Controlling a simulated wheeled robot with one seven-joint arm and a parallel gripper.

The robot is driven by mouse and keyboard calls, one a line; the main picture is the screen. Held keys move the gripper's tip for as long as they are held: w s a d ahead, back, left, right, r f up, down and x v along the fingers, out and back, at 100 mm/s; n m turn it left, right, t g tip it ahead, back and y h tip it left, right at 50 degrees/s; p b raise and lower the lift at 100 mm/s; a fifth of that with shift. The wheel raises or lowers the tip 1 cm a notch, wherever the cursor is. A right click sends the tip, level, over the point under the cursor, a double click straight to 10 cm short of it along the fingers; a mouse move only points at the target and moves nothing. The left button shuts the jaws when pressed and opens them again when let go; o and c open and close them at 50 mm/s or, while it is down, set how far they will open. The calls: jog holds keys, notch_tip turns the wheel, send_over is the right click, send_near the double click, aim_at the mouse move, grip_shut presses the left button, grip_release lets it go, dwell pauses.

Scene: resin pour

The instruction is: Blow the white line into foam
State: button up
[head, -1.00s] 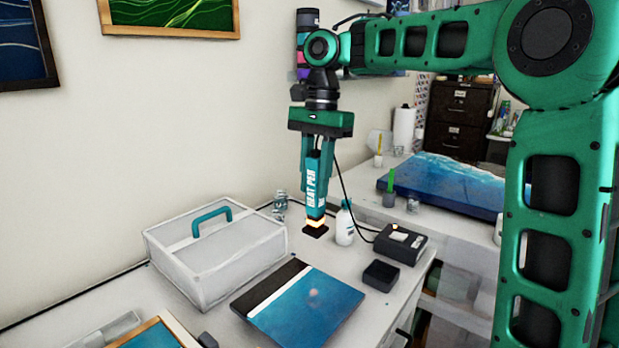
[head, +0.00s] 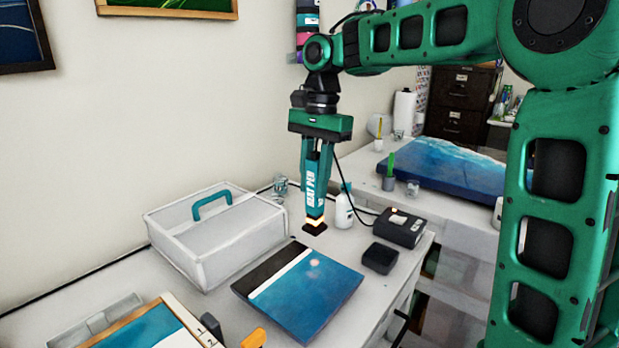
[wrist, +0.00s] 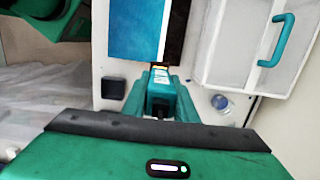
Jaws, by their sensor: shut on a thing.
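My gripper (head: 317,170) is shut on the teal heat pen (head: 314,198), which points down with its tip glowing orange. The pen also shows between the fingers in the wrist view (wrist: 160,97). The panel (head: 314,296) lies on the table below and in front of the pen. It is blue on the right and black along its upper left, with a white line (head: 279,277) between the two colours. The pen's tip appears above the table near the panel's far edge; the exact gap is unclear. A pale round spot shows on the blue near the line.
A white box with a teal handle (head: 216,245) stands left of the panel. A white bottle (head: 344,211), a black control unit (head: 402,228) on the pen's cable and a small black block (head: 379,258) stand to the right. A framed piece (head: 150,328) lies in front.

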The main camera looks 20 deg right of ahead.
jog(key=shift+f, duration=0.35)
jog(key=shift+s+a, duration=3.05)
jog(key=shift+a, duration=1.5)
jog(key=shift+s+a, duration=3.05)
jog(key=shift+a, duration=1.45)
notch_tip(320, 180, up, 8)
jog(key=shift+r, duration=0.2)
